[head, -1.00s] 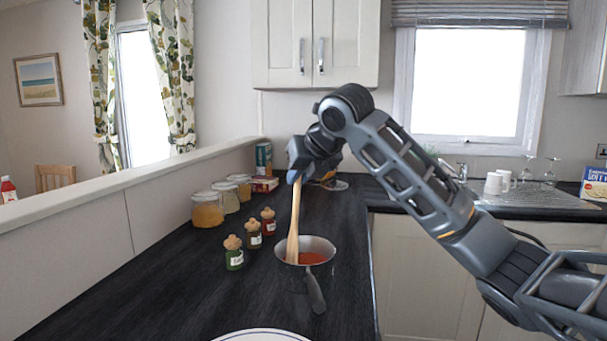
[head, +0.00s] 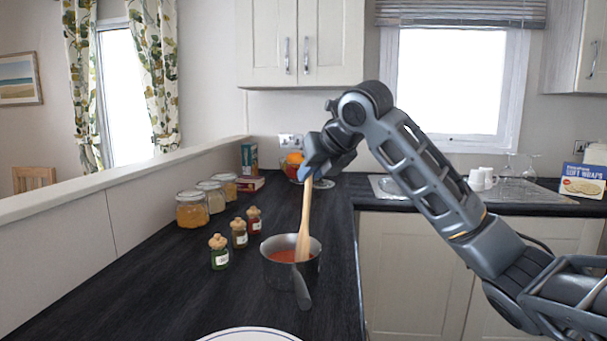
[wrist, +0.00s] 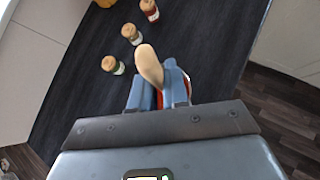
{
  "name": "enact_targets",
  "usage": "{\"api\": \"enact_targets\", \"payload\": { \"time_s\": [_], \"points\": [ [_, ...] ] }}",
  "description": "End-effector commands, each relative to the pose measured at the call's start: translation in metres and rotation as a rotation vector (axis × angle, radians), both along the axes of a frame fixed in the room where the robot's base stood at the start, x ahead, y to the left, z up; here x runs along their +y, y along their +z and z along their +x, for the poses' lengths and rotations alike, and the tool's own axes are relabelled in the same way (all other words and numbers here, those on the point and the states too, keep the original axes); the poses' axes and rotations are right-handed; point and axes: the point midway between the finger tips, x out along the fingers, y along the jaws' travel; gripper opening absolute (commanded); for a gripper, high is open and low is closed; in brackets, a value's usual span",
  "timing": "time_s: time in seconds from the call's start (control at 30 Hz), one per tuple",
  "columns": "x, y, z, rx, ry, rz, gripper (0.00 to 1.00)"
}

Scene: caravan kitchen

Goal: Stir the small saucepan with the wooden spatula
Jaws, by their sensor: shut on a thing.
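The small saucepan (head: 270,268) stands on the dark worktop with orange-red sauce (head: 285,256) in it. Its dark handle points toward the front. My gripper (head: 306,176) is above the pan, shut on the upper end of the wooden spatula (head: 304,225). The spatula hangs almost upright, slightly tilted, with its wide end inside the pan at the right side. Its lower tip is hidden by the pan. In the wrist view, the spatula's top end (wrist: 149,64) sticks out between the blue fingers of my gripper (wrist: 158,90), which hide most of the pan.
Three corked spice jars (head: 240,234) stand just left of the pan. Several glass jars (head: 192,210) line the low wall behind them. A white plate (head: 250,334) lies at the front edge of view. A fruit bowl (head: 293,168) is behind my gripper.

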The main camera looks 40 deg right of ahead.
Motion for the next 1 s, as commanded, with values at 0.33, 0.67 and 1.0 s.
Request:
{"api": "enact_targets", "payload": {
  "time_s": [0.33, 0.67, 1.0],
  "points": [
    [-0.008, 0.001, 0.026, 0.000, 0.001, -0.001, 0.00],
    [0.007, 0.001, 0.047, 0.000, 0.003, 0.000, 0.00],
    [0.032, 0.000, 0.047, 0.000, 0.003, -0.002, 0.00]
  ]
}}
